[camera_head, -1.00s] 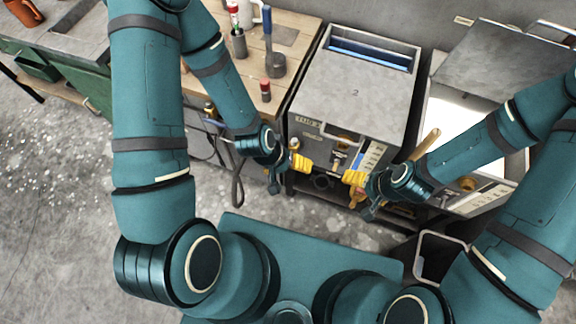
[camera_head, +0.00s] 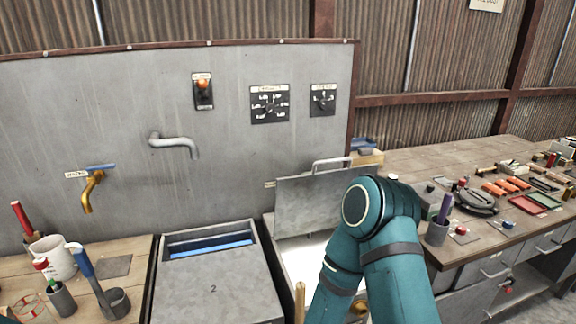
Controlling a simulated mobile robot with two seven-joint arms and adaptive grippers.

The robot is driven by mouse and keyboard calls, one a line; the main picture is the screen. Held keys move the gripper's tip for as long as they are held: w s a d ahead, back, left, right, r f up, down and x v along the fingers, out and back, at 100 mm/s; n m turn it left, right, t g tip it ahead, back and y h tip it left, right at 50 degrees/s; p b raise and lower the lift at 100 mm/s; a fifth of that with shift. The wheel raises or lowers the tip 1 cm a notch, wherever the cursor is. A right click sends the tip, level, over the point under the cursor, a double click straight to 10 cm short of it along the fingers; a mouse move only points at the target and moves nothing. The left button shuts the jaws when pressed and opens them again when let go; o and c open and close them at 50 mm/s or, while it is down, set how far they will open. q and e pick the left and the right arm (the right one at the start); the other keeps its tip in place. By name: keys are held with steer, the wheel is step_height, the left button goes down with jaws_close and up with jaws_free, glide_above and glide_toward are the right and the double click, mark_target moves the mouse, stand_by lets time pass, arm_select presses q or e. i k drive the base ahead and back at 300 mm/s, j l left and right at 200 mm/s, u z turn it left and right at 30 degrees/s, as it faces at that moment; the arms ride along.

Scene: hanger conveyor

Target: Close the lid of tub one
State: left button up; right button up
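I cannot read a number on this tub. My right arm crosses in front of the tub and hides its right side and part of the lid. Neither gripper is in view.
A wooden handle (camera_head: 300,302) stands at the tub's front left. Benches with a mug (camera_head: 53,257) and tools (camera_head: 475,201) flank them. A tap (camera_head: 177,144) juts from the wall panel.

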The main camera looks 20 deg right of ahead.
mark_target(325, 199)
steer(key=z, duration=1.25)
